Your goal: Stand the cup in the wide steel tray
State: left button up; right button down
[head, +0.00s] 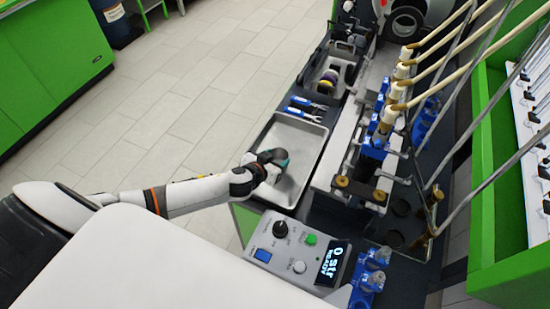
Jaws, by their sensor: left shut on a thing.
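The wide steel tray (311,151) is a shallow, light metal tray on the bench in the middle of the head view. My left arm reaches in from the left, and my left gripper (268,167) is over the tray's left part. It is shut on the cup (274,155), a small grey-teal piece at the fingers. The cup shows over the tray's left side, partly hidden by the gripper. I cannot tell whether its base touches the tray floor. My right gripper is out of view.
A control box (295,248) with knobs and a lit display stands in front of the tray. Blue-handled tools (307,104) lie just behind it. A pump rig with blue fittings and tan rods (388,123) stands to the right. Much of the tray floor is bare.

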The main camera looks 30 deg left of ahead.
pick_arm(q)
jog(key=shift+s, duration=0.15)
jog(key=shift+f, duration=0.2)
jog(key=o, duration=1)
jog(key=shift+r, duration=0.1)
jog(key=shift+r, duration=0.1)
jog(key=b+v, duration=0.1)
jog(key=v, duration=1)
jog(key=shift+s+r+b, duration=0.2)
jog(key=shift+s+b, duration=0.2)
